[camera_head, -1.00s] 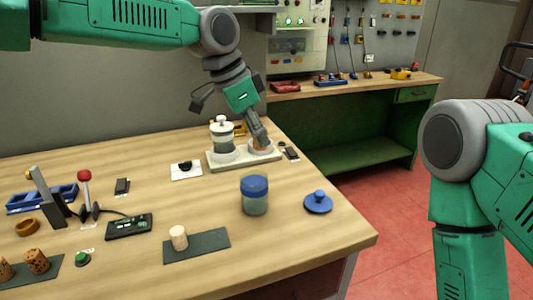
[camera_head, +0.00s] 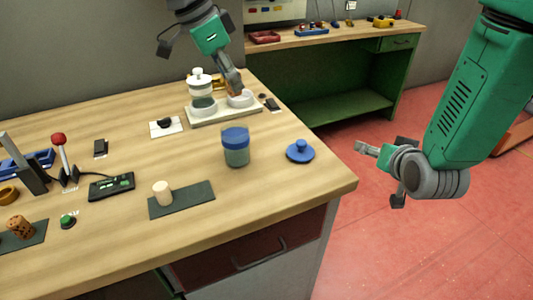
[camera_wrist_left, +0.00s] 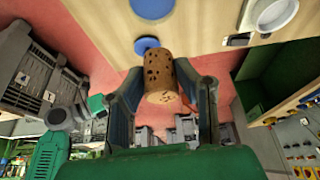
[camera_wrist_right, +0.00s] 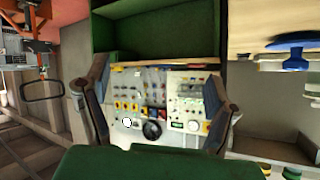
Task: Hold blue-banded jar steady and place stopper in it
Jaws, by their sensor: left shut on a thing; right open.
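The blue-banded jar (camera_head: 236,147), clear greenish below a wide blue band, stands upright on the wooden table. My left gripper (camera_head: 233,84) is shut on a speckled brown cork stopper (camera_wrist_left: 160,80), seen clearly in the left wrist view. In the head view this gripper is behind the jar, over the right part of a pale tray, apart from the jar. My right gripper (camera_head: 378,174) is open and empty, off the table's right side above the red floor. Its spread fingers also show in the right wrist view (camera_wrist_right: 160,95).
A blue knobbed lid (camera_head: 300,152) lies right of the jar. A pale tray (camera_head: 222,113) holds a white-lidded jar (camera_head: 201,90). A light cork (camera_head: 162,193) stands on a dark mat (camera_head: 196,199). A speckled cork (camera_head: 20,228) and a black control box (camera_head: 112,186) are at left.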

